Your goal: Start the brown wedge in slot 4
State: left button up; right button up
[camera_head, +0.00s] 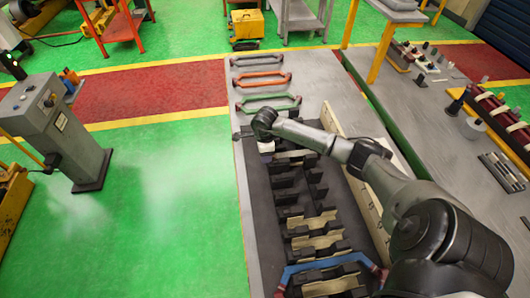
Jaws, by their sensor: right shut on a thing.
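The dark stator core (262,215) lies lengthwise on the grey bench, with a row of black and tan slot pieces along it. A blue coil (318,268) sits across its near end. My right arm reaches in from the lower right. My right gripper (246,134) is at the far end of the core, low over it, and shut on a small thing. The wrist and the small scale hide that thing's shape and colour. I cannot single out the brown wedge or slot 4, nor tell whether the held thing touches a slot. My left gripper is not in view.
A long beige strip (335,123) runs along the core's right side. A second bench with parts (400,95) stands at the right. A grey control pedestal (55,125) stands at the left.

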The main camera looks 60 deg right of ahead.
jog(key=shift+s+d, duration=0.15)
dwell(0.6)
jog(key=o, duration=1)
jog(key=shift+f, duration=0.1)
notch_tip(320, 180, up, 14)
